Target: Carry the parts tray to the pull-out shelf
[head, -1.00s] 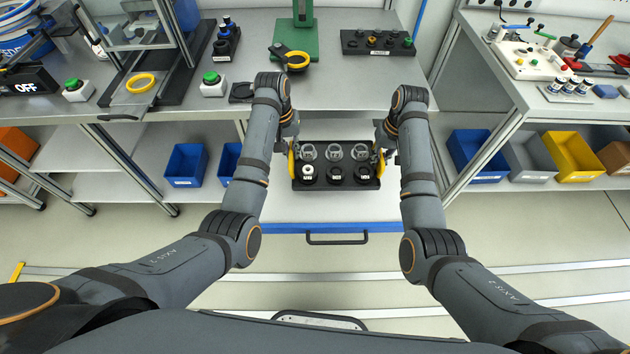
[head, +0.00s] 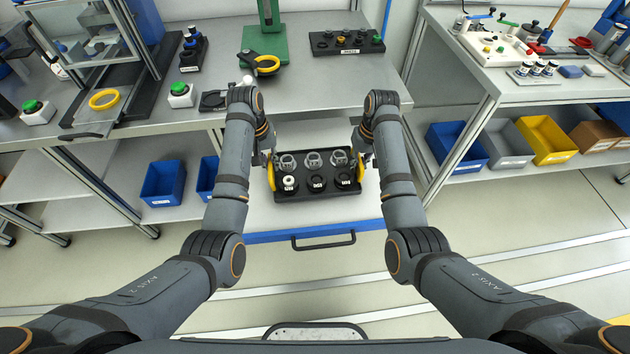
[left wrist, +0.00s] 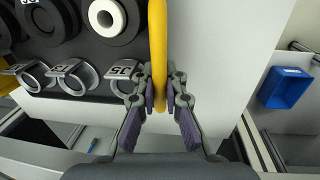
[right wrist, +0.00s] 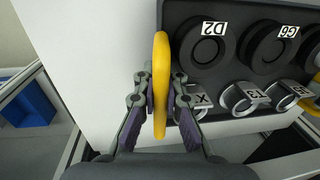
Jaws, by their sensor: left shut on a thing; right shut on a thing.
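The black parts tray (head: 315,170) is over the white pull-out shelf (head: 290,215) in the head view. A yellow handle stands at each end. My left gripper (head: 270,165) is shut on the left yellow handle (left wrist: 158,40). My right gripper (head: 364,160) is shut on the right yellow handle (right wrist: 161,60). I cannot tell whether the tray's underside touches the shelf. The left wrist view shows a white-centred part (left wrist: 106,18) beside the handle.
The shelf has a blue front edge (head: 270,237) and a dark pull handle (head: 323,241). The grey workbench (head: 300,85) is behind and above the tray. Blue bins (head: 163,183) stand on the lower shelf at left. Bare shelf shows in front of the tray.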

